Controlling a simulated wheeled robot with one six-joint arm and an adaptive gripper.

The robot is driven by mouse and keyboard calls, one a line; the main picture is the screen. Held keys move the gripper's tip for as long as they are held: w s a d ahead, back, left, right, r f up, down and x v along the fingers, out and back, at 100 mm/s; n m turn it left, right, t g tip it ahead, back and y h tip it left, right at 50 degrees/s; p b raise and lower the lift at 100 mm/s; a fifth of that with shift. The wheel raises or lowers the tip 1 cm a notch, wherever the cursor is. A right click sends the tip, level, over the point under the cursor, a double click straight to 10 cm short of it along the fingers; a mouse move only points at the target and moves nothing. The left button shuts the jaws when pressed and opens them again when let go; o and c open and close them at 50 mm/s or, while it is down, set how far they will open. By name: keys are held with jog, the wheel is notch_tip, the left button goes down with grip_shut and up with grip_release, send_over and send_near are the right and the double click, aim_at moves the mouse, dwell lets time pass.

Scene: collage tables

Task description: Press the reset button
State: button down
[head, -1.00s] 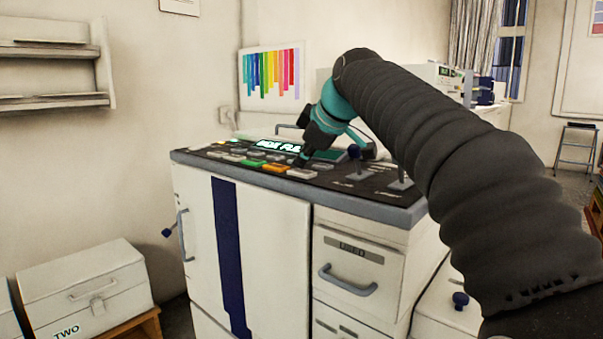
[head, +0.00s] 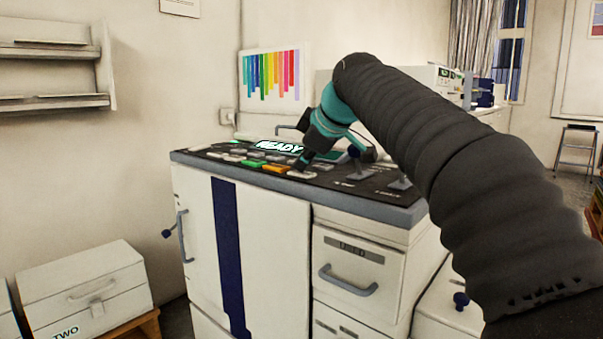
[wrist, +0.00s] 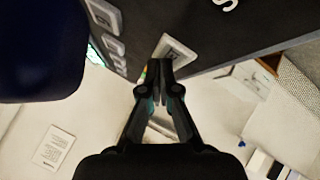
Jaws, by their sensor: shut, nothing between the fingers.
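The control panel (head: 220,157) on top of the white machine carries rows of small buttons. Its lit display (head: 279,147) reads "READY". My gripper (head: 301,164) is shut and empty, pointing down, its tips at a pale button (head: 301,175) on the panel's front row, right of an orange one. In the wrist view the shut fingertips (wrist: 159,68) lie against or just over a pale button (wrist: 178,48); I cannot tell if they touch it. No reset label is readable on it.
A dark blue-knobbed lever (head: 354,152) stands on the panel just right of my gripper; a large dark blue shape (wrist: 40,45) fills the wrist view's upper left. Drawers with a handle (head: 347,283) are below. A white case labelled TWO (head: 85,285) sits at the lower left.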

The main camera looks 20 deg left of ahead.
aim_at(303, 174)
jog(key=shift+r, duration=0.1)
jog(key=shift+r+p, duration=0.7)
jog(key=shift+p, duration=0.2)
notch_tip(303, 174, up, 3)
jog(key=p, duration=0.2)
jog(key=shift+f+p, duration=0.1)
jog(key=shift+p, duration=0.2)
jog(key=shift+r, duration=1.1)
